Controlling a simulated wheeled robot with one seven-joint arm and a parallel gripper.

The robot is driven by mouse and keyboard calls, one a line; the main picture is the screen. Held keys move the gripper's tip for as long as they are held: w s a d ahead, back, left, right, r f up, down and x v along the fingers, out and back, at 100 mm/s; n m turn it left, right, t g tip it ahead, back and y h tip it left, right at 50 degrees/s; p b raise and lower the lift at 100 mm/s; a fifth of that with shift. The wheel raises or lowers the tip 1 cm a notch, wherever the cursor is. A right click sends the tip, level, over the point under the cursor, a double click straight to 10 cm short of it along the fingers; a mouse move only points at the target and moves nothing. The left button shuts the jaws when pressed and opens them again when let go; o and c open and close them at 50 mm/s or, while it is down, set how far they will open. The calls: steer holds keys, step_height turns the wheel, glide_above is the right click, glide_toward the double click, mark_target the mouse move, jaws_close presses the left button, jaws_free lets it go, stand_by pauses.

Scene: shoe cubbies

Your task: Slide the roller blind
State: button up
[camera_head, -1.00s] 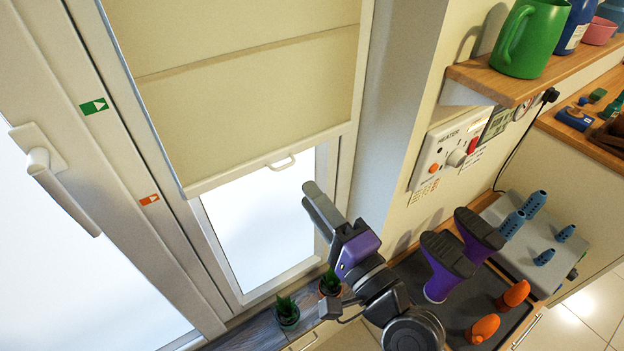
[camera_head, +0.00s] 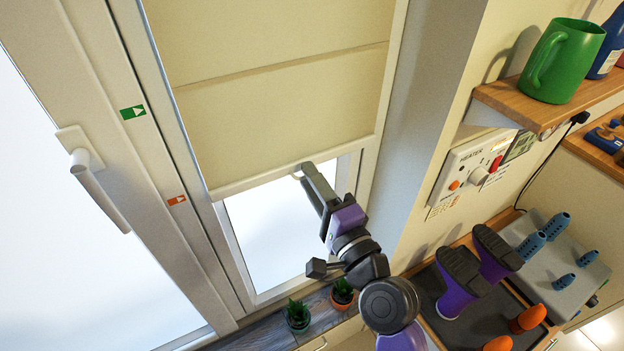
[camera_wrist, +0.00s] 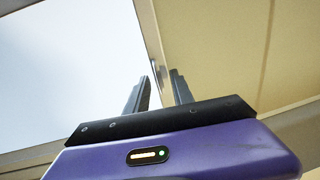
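The cream roller blind (camera_head: 280,90) covers the upper part of the window in the head view. Its pale bottom bar (camera_head: 250,187) carries a small loop handle (camera_head: 297,175) on its lower edge. My gripper (camera_head: 310,172) is at this handle, and its fingers hide part of it. In the wrist view, the two dark fingers of my gripper (camera_wrist: 160,84) stand apart, with the blind's lower edge (camera_wrist: 152,45) behind the gap between them. The blind (camera_wrist: 220,45) fills the right side there.
A window handle (camera_head: 98,190) sticks out at the left. Two potted plants (camera_head: 298,316) (camera_head: 343,291) stand on the sill below. A wooden shelf (camera_head: 545,104) with a green mug (camera_head: 563,62) and a heater panel (camera_head: 470,170) are at the right, above boots (camera_head: 460,275).

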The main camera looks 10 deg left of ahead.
steer(key=shift+c, duration=0.2)
jaws_close()
stand_by(1.1)
